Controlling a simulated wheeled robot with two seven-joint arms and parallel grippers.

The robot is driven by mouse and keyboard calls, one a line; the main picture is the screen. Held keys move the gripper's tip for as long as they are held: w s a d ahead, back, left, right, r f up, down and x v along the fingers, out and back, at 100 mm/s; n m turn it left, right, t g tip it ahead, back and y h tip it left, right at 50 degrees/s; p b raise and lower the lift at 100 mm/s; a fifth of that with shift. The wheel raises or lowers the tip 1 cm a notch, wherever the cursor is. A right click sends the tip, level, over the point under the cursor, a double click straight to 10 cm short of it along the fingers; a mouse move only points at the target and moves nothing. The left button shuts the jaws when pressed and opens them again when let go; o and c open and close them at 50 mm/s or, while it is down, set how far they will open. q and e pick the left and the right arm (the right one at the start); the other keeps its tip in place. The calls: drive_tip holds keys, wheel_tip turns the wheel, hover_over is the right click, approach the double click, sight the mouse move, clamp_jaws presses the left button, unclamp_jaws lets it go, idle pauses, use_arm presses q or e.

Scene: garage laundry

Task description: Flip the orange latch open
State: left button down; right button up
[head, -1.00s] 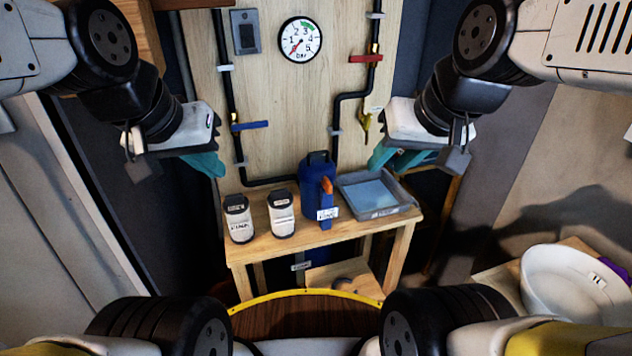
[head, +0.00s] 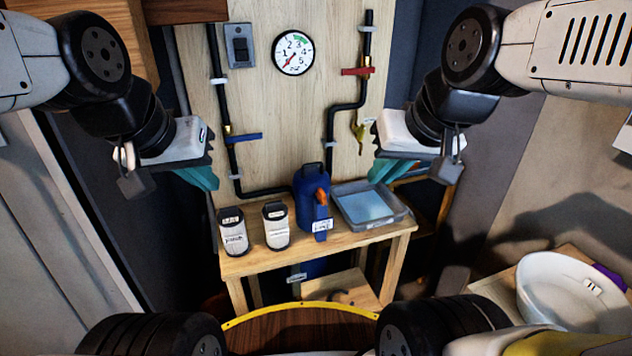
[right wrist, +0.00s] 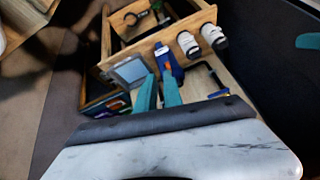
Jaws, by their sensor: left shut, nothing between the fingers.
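The orange latch (head: 321,195) is a small orange piece on the front of a blue container (head: 308,208) standing on the wooden bench. The container also shows in the right wrist view (right wrist: 174,61), beyond my right fingertips. My left gripper (head: 208,180) is shut and empty, in the air left of the bench. My right gripper (head: 382,172) is in the air above and right of the container, clear of it. Its teal fingers show a narrow gap with nothing between them in the right wrist view (right wrist: 159,82). Neither gripper touches the latch.
Two white canisters with dark lids (head: 232,236) stand left of the container. A grey tray (head: 385,219) sits right of it. Behind are black pipes with a blue handle (head: 236,137) and a red handle (head: 358,71), and a gauge (head: 293,52). A white basin (head: 565,290) stands at right.

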sight(321, 195)
drive_tip(key=shift+w+a+n, duration=0.15)
drive_tip(key=shift+w+n, duration=0.15)
drive_tip(key=shift+w, duration=0.05)
clamp_jaws()
drive_tip(key=w+a+f+n+g+h, duration=0.2)
drive_tip(key=w+a+f+n, duration=0.3)
drive_tip(key=w+a+n, duration=0.3)
drive_tip(key=w+a+f+n+g+h, duration=0.3)
drive_tip(key=w+a+f+n+h, duration=0.1)
drive_tip(key=w+a+n, duration=0.5)
drive_tip(key=w+f+n, duration=0.1)
drive_tip(key=w+n, duration=0.1)
drive_tip(key=shift+a+f+n, duration=0.2)
drive_tip(key=shift+a+n, duration=0.1)
drive_tip(key=w+d+f, duration=0.2)
drive_tip(key=d+f, duration=0.5)
drive_tip(key=f, duration=0.2)
drive_tip(key=shift+d+f, duration=0.15)
drive_tip(key=shift+d, duration=0.1)
